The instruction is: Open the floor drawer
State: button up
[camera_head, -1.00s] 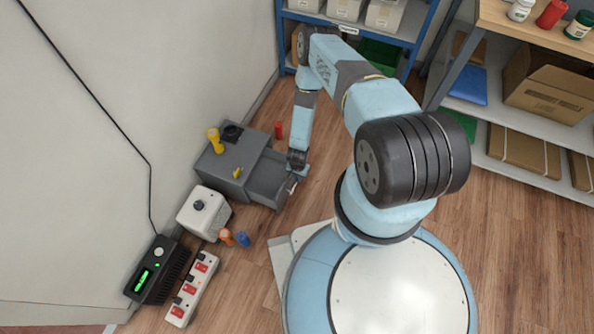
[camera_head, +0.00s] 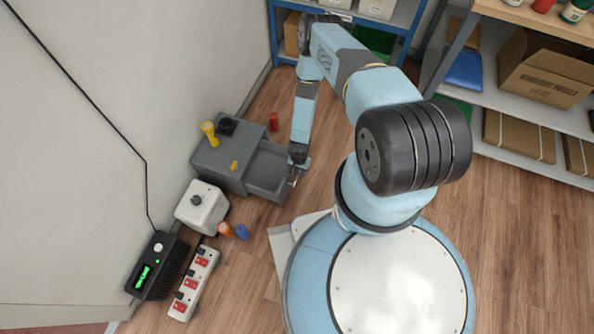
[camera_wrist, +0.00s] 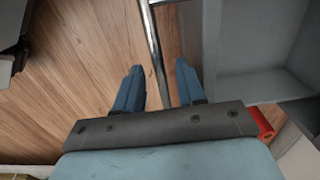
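The grey floor drawer unit (camera_head: 212,170) stands by the wall. Its drawer (camera_head: 268,172) is pulled out to the right, and its inside looks empty. In the wrist view, the open drawer (camera_wrist: 255,75) fills the right side. The drawer's shiny bar handle (camera_wrist: 152,40) runs between the two blue fingers of my gripper (camera_wrist: 158,72). The fingers are apart, with a visible gap on both sides of the bar. In the head view, my gripper (camera_head: 294,178) is at the drawer's front, and its fingers are too small to make out well.
A yellow object (camera_head: 209,132) and a black item (camera_head: 227,126) sit on the unit. A red can (camera_head: 273,122) stands behind the drawer. A white box (camera_head: 202,208), orange and blue items, and a power strip (camera_head: 194,284) lie in front. The floor right of the drawer is clear.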

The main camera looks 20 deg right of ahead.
jog(key=shift+w+r, duration=0.15)
jog(key=shift+r, duration=0.45)
notch_tip(320, 180, up, 12)
jog(key=shift+r, duration=0.25)
dwell(0.5)
